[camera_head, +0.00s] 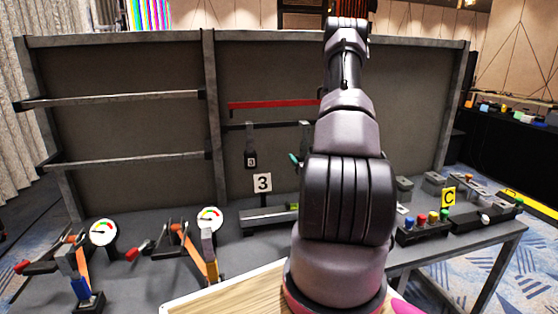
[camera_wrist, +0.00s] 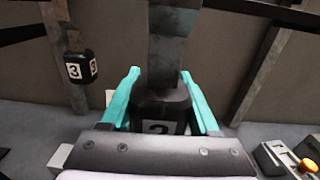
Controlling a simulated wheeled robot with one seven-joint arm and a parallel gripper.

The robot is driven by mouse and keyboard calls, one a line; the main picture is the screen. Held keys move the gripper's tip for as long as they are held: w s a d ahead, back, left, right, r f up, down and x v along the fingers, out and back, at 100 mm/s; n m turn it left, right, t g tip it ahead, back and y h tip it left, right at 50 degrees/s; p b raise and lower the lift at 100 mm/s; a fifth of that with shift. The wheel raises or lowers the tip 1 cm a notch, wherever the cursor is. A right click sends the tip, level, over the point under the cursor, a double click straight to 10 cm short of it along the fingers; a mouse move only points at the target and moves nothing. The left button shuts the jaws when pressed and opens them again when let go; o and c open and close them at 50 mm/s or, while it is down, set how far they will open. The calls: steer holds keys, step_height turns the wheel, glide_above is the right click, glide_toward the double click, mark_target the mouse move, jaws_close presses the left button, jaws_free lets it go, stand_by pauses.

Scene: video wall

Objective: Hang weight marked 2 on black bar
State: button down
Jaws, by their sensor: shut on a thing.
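My gripper (camera_wrist: 161,74) has its teal fingers shut on a dark weight (camera_wrist: 160,108) from both sides. Part of a white label, apparently a 2, shows at its lower front. The weight's broad grey strap (camera_wrist: 174,45) rises out of the top of the wrist view. In the head view, one teal fingertip (camera_head: 294,158) shows left of my arm, and the grey strap (camera_head: 305,128) reaches the height of the black bar (camera_head: 275,125). The bar's right part is hidden by my arm. I cannot tell whether the strap's hook is over the bar.
A red bar (camera_head: 275,104) runs just above. A sign marked 3 (camera_head: 262,184), gauges and coloured buttons (camera_head: 421,218) stand on the table below.

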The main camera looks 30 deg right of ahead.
steer(key=d+f+x, duration=0.1)
steer(key=f+x, duration=0.1)
steer(key=x, duration=1.3)
steer(key=shift+d, duration=0.3)
stand_by(1.3)
steer(key=shift+s, duration=0.1)
steer(key=shift+c, duration=0.2)
jaws_free()
steer(key=shift+s, duration=0.1)
steer(key=v, duration=1)
steer(key=shift+s+a, duration=0.15)
steer(key=shift+s, duration=0.2)
